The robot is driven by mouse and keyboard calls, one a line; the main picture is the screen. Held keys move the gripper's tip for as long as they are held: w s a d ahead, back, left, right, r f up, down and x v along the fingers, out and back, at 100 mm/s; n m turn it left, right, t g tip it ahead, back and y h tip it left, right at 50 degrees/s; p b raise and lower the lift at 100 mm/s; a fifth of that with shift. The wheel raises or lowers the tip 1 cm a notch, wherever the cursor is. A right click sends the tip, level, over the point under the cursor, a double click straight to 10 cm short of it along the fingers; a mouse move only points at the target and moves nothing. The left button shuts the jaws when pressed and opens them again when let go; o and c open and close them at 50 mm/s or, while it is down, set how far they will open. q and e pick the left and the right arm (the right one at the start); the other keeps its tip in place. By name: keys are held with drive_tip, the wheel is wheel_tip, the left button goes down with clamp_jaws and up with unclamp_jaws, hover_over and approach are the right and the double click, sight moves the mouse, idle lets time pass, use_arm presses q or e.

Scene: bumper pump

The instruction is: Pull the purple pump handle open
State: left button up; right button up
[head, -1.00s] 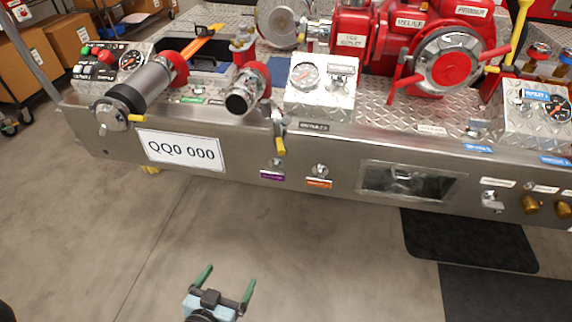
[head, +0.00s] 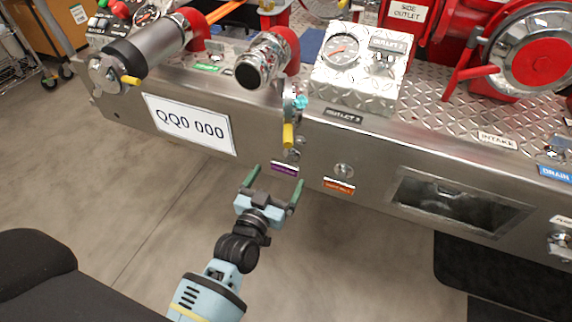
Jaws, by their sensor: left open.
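The purple-labelled pump handle (head: 293,154) is a small metal knob on the front face of the steel bumper (head: 380,165). Its purple label (head: 284,168) sits just below it. A yellow-tipped lever (head: 288,134) hangs directly above and partly overlaps the knob. My left gripper (head: 277,176) is open and empty, its two green fingers pointing up toward the bumper. In the picture its fingertips lie on either side of the purple label, just below the knob. I cannot tell how far they are from the bumper. My right gripper is not in view.
A similar knob (head: 343,170) with an orange label (head: 338,186) is to the right. A white plate (head: 190,124) is on the bumper to the left. A chrome outlet (head: 262,66) and gauge box (head: 362,66) stand above. The floor in front is clear.

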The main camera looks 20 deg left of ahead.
sight(284, 168)
use_arm(q)
drive_tip(key=w+b, duration=0.1)
drive_tip(key=w, duration=0.3)
drive_tip(key=shift+w+d, duration=0.1)
drive_tip(key=shift+w, duration=0.75)
